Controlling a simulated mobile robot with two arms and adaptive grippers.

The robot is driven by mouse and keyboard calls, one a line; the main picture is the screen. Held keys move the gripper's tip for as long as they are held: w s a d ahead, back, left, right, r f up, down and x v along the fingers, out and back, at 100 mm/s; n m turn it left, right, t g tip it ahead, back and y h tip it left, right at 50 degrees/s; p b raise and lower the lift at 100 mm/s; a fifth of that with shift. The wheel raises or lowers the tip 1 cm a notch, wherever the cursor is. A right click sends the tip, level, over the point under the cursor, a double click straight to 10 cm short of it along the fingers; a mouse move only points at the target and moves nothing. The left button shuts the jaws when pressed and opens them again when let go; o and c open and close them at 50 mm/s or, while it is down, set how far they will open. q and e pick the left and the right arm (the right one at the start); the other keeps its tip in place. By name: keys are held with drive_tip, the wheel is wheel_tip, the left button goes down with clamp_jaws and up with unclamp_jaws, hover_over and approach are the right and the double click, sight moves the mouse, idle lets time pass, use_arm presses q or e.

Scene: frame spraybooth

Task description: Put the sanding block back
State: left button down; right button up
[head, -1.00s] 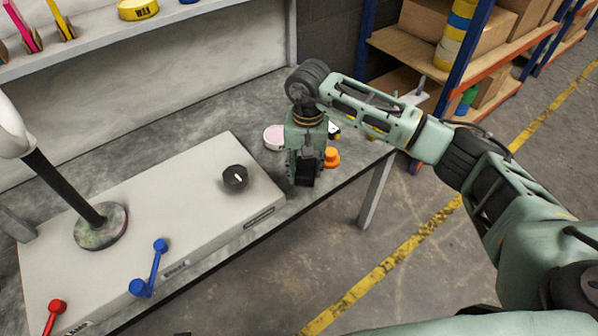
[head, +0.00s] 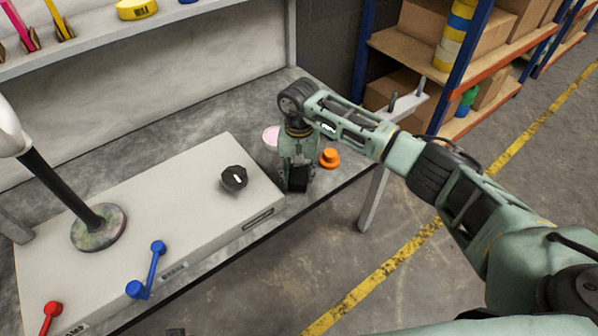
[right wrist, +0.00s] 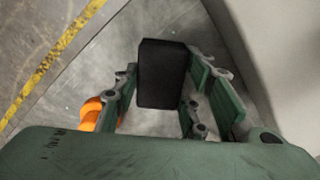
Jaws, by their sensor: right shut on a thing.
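The sanding block (right wrist: 163,75) is a black block. In the right wrist view it stands between the two green fingers of my right gripper (right wrist: 160,98), which is shut on it. In the head view my right gripper (head: 297,180) points down over the right end of the bench, and the black block (head: 298,178) shows at its fingertips. I cannot tell whether the block touches the bench top. My left gripper is not in view.
An orange knob-like object (head: 329,158) stands just right of the gripper, and a pink-topped disc (head: 271,137) lies behind it. A pale raised panel (head: 190,190) with a black knob (head: 233,178) and blue and red levers is to the left. A shelf (head: 130,45) runs behind.

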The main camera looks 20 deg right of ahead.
sight(299, 172)
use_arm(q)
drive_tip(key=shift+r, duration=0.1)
use_arm(e)
drive_tip(key=o, duration=1)
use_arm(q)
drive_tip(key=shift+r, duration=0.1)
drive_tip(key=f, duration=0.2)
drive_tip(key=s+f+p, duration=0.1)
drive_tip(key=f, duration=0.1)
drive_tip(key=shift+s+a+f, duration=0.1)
use_arm(e)
wheel_tip(299, 172, up, 12)
